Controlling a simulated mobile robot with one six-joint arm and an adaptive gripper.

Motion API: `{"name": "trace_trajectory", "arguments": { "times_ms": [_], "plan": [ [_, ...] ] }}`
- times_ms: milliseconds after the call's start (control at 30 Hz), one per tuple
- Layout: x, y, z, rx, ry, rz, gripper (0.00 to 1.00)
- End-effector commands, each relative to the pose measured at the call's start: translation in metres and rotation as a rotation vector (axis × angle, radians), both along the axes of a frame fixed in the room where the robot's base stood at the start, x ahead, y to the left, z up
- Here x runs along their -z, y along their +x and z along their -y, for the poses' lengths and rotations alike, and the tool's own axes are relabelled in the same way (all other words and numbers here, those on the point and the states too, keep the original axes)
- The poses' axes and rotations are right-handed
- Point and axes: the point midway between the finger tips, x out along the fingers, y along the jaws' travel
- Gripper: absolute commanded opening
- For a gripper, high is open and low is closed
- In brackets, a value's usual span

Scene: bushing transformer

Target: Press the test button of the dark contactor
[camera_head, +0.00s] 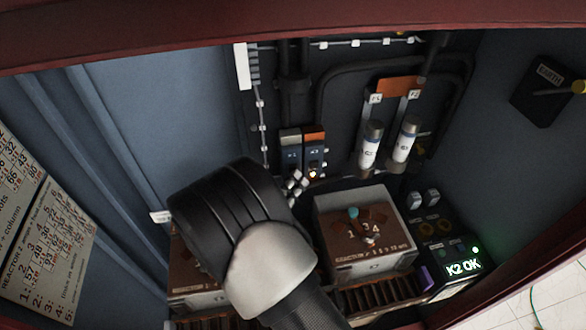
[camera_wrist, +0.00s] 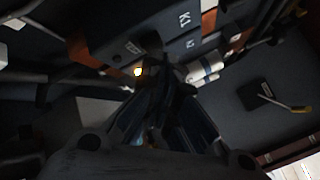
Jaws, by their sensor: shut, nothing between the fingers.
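Two small contactors stand side by side on the back panel in the head view. The left contactor (camera_head: 291,150) has a grey top and no lit lamp that I can see. The right contactor (camera_head: 314,148) has an orange top, and a small lamp (camera_head: 313,174) glows at its foot. A glowing lamp also shows in the wrist view (camera_wrist: 138,72), beside dark housings with a K1 label (camera_wrist: 184,19). My gripper (camera_head: 296,184) is shut and empty, its tips just below the contactors. Its fingers (camera_wrist: 167,90) cover part of the housings. I cannot make out a test button or contact.
A brown-topped box (camera_head: 365,235) stands right of my gripper, with another box partly behind my wrist. Two white cylinders (camera_head: 370,145) hang right of the contactors. A green display (camera_head: 463,266) reads K2 OK. A dark EARTH box (camera_head: 546,97) is on the right wall.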

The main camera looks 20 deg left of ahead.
Motion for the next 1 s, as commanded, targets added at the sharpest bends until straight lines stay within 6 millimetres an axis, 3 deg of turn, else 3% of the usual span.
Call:
{"name": "trace_trajectory", "arguments": {
  "times_ms": [1000],
  "plan": [
    [-0.0001, 0.0071, -0.0046, 0.0, 0.0, 0.0, 0.0]
  ]
}}
